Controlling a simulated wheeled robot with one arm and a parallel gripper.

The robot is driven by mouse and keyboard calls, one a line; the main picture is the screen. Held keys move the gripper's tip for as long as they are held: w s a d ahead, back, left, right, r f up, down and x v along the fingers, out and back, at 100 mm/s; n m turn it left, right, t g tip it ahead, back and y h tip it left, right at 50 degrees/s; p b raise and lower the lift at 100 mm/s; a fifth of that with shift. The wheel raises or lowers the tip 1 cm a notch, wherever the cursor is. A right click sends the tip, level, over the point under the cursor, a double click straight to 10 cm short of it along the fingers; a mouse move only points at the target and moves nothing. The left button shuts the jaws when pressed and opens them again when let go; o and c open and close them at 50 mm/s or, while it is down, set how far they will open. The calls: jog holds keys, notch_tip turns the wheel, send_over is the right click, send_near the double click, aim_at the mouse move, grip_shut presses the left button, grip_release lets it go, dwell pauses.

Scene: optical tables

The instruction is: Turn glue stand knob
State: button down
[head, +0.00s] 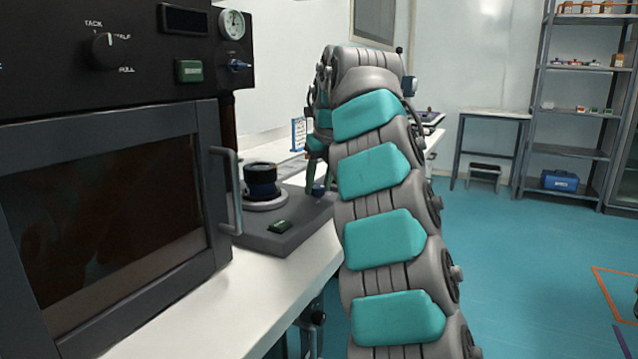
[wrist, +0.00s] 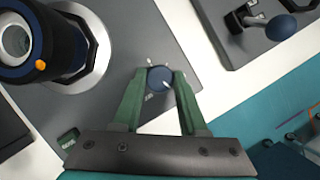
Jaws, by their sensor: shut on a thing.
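The glue stand is a grey base plate (head: 305,222) on the white bench, with a black and blue cylinder (head: 262,180) on a silver round platform. In the wrist view the cylinder (wrist: 28,42) is at the upper left, with an orange dot on its rim. A round blue knob (wrist: 159,79) with small pale prongs sits on the plate. My gripper (wrist: 160,76) has its two green fingers on either side of the knob and is shut on it. In the head view my gripper (head: 318,186) is at the plate's far right, and the knob is hard to make out.
A dark oven-like cabinet (head: 110,190) with a door handle (head: 228,190) stands close at left. Another device with a blue ball-ended lever (wrist: 281,27) lies at the wrist view's upper right.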

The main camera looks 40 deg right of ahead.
jog(key=m+h, duration=0.1)
jog(key=m, duration=0.2)
jog(key=m+g+h, duration=0.1)
jog(key=m, duration=0.2)
jog(key=shift+w+a, duration=0.15)
jog(key=shift+r+m+g+h, duration=0.1)
jog(key=shift+m+g+h, duration=0.35)
jog(key=shift+m, duration=1.35)
jog(key=shift+c, duration=2.2)
grip_release()
